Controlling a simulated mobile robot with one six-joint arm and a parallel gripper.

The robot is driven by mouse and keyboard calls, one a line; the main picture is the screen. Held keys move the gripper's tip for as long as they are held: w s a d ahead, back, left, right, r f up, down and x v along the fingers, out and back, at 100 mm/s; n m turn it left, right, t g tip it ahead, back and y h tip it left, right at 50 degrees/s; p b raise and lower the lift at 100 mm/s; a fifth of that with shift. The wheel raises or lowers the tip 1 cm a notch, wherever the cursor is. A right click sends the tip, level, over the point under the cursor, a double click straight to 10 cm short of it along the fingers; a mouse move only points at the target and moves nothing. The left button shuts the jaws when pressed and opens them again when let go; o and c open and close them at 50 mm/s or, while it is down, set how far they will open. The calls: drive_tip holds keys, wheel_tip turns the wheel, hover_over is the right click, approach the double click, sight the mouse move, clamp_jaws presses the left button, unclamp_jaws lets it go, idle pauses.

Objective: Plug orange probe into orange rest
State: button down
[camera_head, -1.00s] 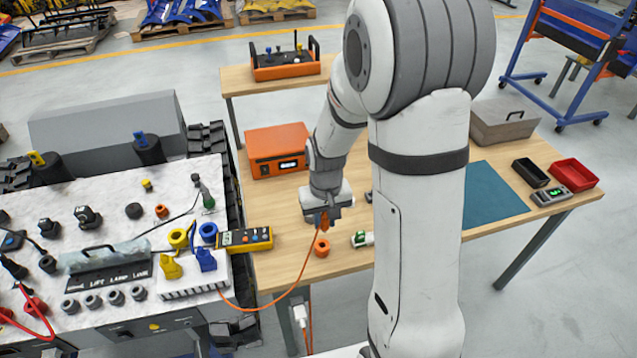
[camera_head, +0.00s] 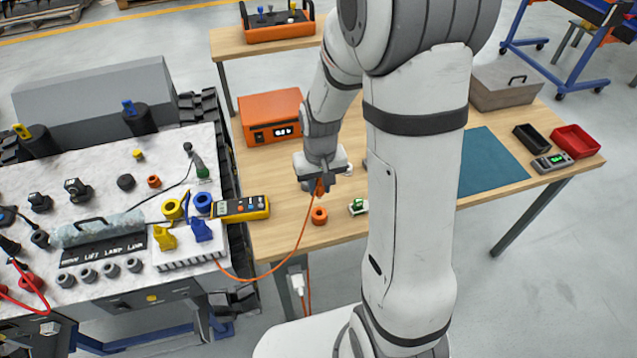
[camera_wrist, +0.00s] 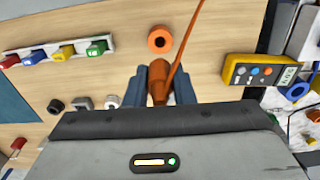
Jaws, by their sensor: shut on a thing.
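My gripper (camera_head: 320,186) is shut on the orange probe (camera_wrist: 158,80), which hangs over the wooden bench with an orange cable running from it. In the wrist view the probe sits between the two blue-grey fingers (camera_wrist: 159,84). An orange ring-shaped rest (camera_head: 319,215) with a dark hole stands on the bench, just in front of the probe in the head view. The rest also shows in the wrist view (camera_wrist: 160,40), beyond the probe tip and apart from it. The exact height of the probe above the bench is hard to tell.
A yellow multimeter (camera_head: 241,208) lies at the bench's left edge. An orange box (camera_head: 270,117) stands behind the gripper. A row of coloured plugs (camera_wrist: 62,52) lies left in the wrist view. The cable loops down past the bench's front edge.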

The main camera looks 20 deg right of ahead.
sight(320, 195)
drive_tip(key=shift+f+b, duration=1.35)
drive_tip(key=shift+f, duration=0.6)
drive_tip(key=shift+f+b, duration=2.1)
drive_tip(key=shift+f, duration=0.2)
drive_tip(key=c, duration=1.1)
unclamp_jaws()
drive_tip(key=shift+c, duration=0.2)
wheel_tip(320, 195, up, 8)
drive_tip(key=shift+s+f, duration=0.1)
drive_tip(key=s+r+t, duration=0.2)
drive_tip(key=s+r, duration=0.8)
drive_tip(key=s, duration=0.3)
drive_tip(key=shift+s+d+r, duration=0.15)
drive_tip(key=shift+s+d, duration=0.1)
drive_tip(key=shift+s, duration=0.15)
